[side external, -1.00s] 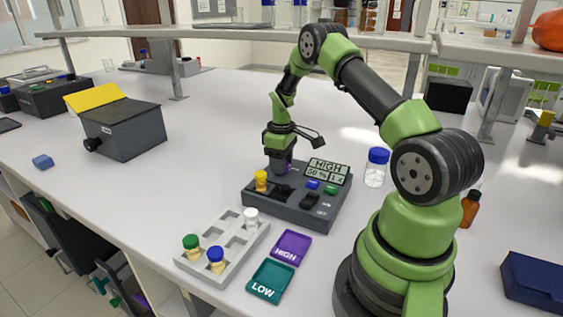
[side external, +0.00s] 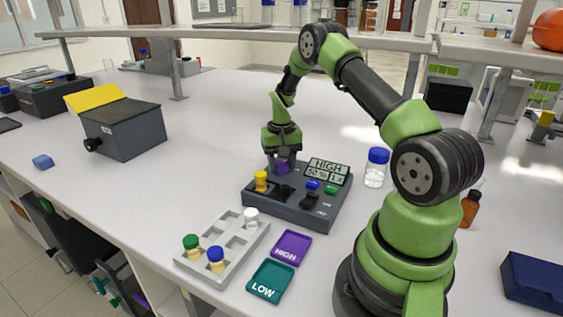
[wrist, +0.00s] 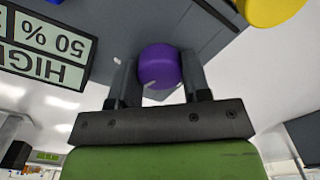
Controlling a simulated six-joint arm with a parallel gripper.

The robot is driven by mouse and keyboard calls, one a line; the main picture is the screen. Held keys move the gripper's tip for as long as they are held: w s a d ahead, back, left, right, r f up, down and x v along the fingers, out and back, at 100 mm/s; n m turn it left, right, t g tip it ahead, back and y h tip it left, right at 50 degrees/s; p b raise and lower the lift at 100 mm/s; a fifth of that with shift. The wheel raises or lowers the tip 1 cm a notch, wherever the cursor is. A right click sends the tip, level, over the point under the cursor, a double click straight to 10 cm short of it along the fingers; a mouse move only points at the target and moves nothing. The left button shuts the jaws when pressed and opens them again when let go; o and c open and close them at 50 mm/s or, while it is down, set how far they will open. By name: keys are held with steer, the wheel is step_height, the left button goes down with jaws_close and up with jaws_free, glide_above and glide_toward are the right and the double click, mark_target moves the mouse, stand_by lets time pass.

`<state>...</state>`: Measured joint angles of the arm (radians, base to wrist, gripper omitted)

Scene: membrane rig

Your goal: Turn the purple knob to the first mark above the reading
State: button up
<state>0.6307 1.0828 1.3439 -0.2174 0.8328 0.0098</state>
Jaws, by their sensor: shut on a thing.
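The purple knob (side external: 282,168) stands at the back of the dark grey device (side external: 300,213). My gripper (side external: 282,162) points down over it, shut on it. In the wrist view, the purple knob (wrist: 160,66) sits between the two fingers of my gripper (wrist: 159,80), one on each side. A pale pointer line shows on the knob's near edge. The device's display (side external: 327,172) reads HIGH, 50 % and 1 x; its HIGH and 50 % show upside down in the wrist view (wrist: 45,48). The scale marks around the knob cannot be made out.
A vial rack (side external: 226,250) and HIGH (side external: 291,248) and LOW (side external: 270,282) trays lie in front. A blue-capped jar (side external: 376,167) stands right.

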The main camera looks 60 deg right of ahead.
mark_target(281, 163)
steer(key=m, duration=0.5)
steer(key=shift+m, duration=0.3)
stand_by(0.4)
steer(key=o, duration=0.9)
steer(key=shift+o, duration=0.2)
step_height(281, 163, up, 10)
